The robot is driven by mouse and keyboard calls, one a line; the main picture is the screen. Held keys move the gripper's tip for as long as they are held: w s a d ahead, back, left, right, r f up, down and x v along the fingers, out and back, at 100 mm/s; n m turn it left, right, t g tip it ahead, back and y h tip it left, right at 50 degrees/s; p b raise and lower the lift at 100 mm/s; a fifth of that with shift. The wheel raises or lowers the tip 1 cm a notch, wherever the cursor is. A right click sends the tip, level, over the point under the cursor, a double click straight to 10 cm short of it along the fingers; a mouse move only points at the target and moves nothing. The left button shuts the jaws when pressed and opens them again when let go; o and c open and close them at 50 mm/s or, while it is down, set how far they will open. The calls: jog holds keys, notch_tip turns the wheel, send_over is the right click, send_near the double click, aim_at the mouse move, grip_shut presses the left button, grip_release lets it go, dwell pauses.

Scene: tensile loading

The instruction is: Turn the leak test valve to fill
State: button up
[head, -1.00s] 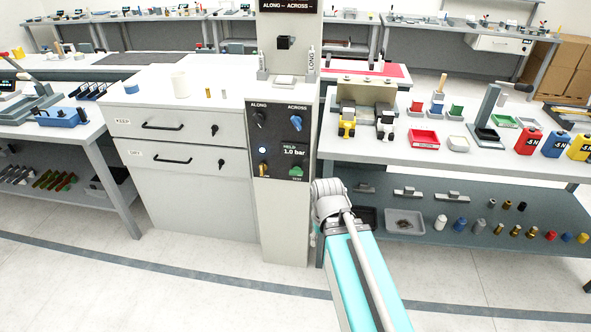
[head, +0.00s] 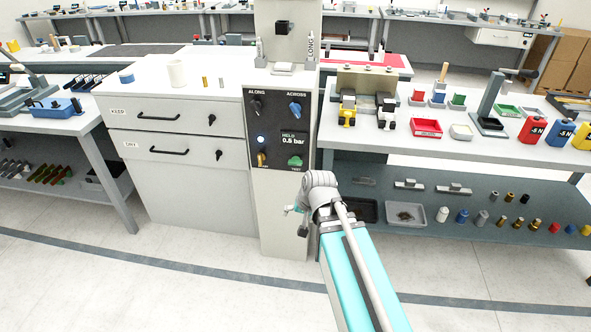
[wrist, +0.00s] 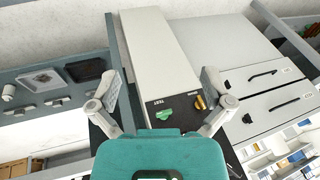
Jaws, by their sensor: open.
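The leak test valve appears to be the small orange-yellow handle (head: 261,159) at the lower left of the black panel (head: 276,105) on the pale column. It also shows in the wrist view (wrist: 200,103), near the right finger; its label is too small to read. A green TEST control (head: 295,161) sits beside it, also in the wrist view (wrist: 166,114). The display (head: 293,138) reads HELD and about 0.6 bar. My gripper (wrist: 160,84) is open and empty, its fingers spread before the panel. In the head view my gripper (head: 297,220) hangs low in front of the column.
A black knob (head: 256,105) and a blue knob (head: 295,109) sit higher on the panel. A drawer cabinet (head: 180,130) adjoins on the left. A bench (head: 450,150) with trays and weights stands on the right, its lower shelf (head: 400,190) close to my arm. The floor in front is clear.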

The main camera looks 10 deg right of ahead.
jog(key=w+a+f+m+t+y+b, duration=0.1)
jog(key=w+a+m+t+y+b, duration=0.1)
jog(key=w+a+m+t+b, duration=0.45)
jog(key=w+a+f+m+t+y+b, duration=0.1)
jog(key=w+m+t+b, duration=0.3)
jog(key=w+m+b, duration=0.5)
jog(key=m+t+h+b, duration=0.3)
jog(key=m+h+b, duration=0.75)
jog(key=m, duration=1.05)
send_near(295, 164)
jog(key=v, duration=0.3)
jog(key=shift+w+a+f+h+p, duration=0.2)
jog(key=shift+f+h+p, duration=0.15)
jog(key=shift+p, duration=0.1)
jog(key=shift+w+r, duration=0.1)
jog(key=x, duration=1.3)
jog(key=shift+w+r, duration=0.15)
jog(key=shift+w, duration=0.1)
